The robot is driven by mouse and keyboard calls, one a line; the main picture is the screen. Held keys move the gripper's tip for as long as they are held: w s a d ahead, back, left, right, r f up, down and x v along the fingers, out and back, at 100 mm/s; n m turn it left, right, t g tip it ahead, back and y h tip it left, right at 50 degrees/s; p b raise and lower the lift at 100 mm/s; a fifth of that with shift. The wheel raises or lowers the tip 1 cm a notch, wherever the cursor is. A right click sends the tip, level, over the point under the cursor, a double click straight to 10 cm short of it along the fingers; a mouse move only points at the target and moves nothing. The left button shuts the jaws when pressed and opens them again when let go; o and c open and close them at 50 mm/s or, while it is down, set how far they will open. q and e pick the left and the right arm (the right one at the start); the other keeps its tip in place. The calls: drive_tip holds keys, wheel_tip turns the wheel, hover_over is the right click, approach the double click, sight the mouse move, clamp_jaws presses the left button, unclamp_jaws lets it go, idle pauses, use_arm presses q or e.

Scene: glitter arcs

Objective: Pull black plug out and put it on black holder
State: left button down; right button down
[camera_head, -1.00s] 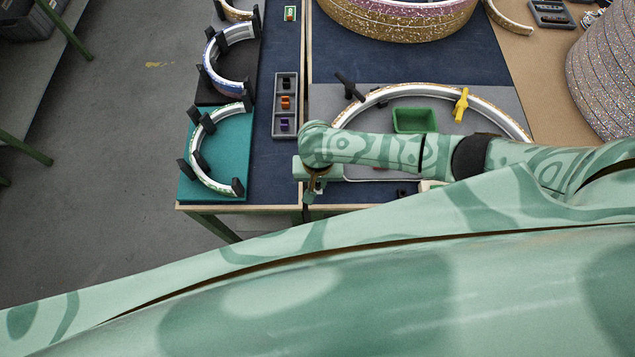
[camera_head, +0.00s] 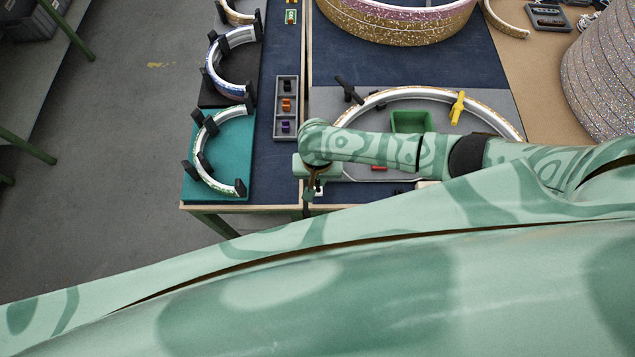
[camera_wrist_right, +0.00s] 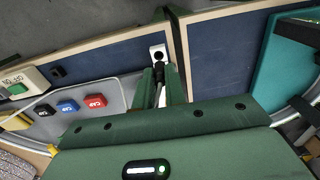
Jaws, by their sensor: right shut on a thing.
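My right gripper (camera_wrist_right: 160,84) is shut on the black plug (camera_wrist_right: 160,72) near the table's front edge. The white socket (camera_wrist_right: 157,50), with a dark round opening, is just beyond the fingertips. I cannot tell whether the plug still touches it. In the head view, my right gripper (camera_head: 311,192) points down by the edge, and the plug is too small to make out. My left gripper is out of view.
A green bin (camera_head: 411,121) and a yellow fixture (camera_head: 457,108) stand by the large arc (camera_head: 400,94). Blue (camera_wrist_right: 67,106) and red (camera_wrist_right: 95,101) buttons are on the grey panel. Smaller arcs stand on a teal board (camera_head: 236,150) and a black board at the left.

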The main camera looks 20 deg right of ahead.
drive_tip(key=shift+r, duration=0.3)
